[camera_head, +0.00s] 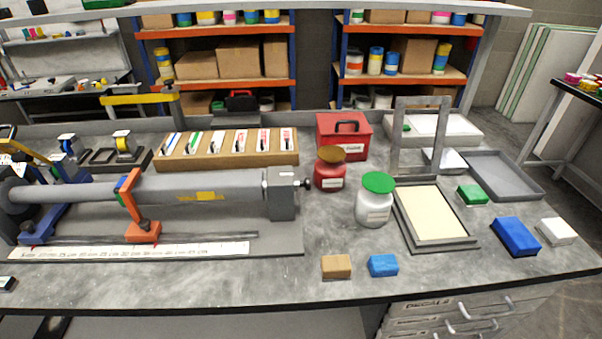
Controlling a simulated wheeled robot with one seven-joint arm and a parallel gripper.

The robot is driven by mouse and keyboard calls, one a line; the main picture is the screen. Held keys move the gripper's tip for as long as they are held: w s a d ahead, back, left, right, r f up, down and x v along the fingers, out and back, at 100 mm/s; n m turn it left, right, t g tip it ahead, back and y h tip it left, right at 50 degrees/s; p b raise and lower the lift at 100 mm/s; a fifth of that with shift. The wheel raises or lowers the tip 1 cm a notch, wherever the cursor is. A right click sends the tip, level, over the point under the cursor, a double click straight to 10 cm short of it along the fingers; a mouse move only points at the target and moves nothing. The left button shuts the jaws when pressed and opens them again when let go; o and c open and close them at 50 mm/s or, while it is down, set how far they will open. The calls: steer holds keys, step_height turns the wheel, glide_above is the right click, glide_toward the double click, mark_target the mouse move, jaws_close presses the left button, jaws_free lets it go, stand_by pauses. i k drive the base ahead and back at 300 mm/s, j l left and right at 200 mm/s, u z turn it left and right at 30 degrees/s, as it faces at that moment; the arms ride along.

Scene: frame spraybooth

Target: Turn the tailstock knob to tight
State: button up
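The tailstock (282,194) is a grey block at the right end of a long grey tube (225,186) on the bench's left side. A small dark knob (307,183) sticks out from the tailstock's right face, beside the red jar. The knob is too small here to tell whether it is tight or loose. My gripper is not in view.
A red jar (330,172) with a brown lid stands just right of the knob. A white jar (375,203) with a green lid is farther right. An orange support (138,215) and a ruler (130,252) are at left. The bench front before the tailstock is mostly clear.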

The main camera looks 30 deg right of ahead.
mark_target(306, 183)
steer(key=k+l+u, duration=0.1)
steer(key=l, duration=0.25)
steer(key=k+l+u, duration=0.1)
steer(key=l, duration=0.2)
steer(key=k+l, duration=0.1)
steer(key=l, duration=0.25)
steer(key=l+u, duration=0.25)
steer(key=l, duration=0.3)
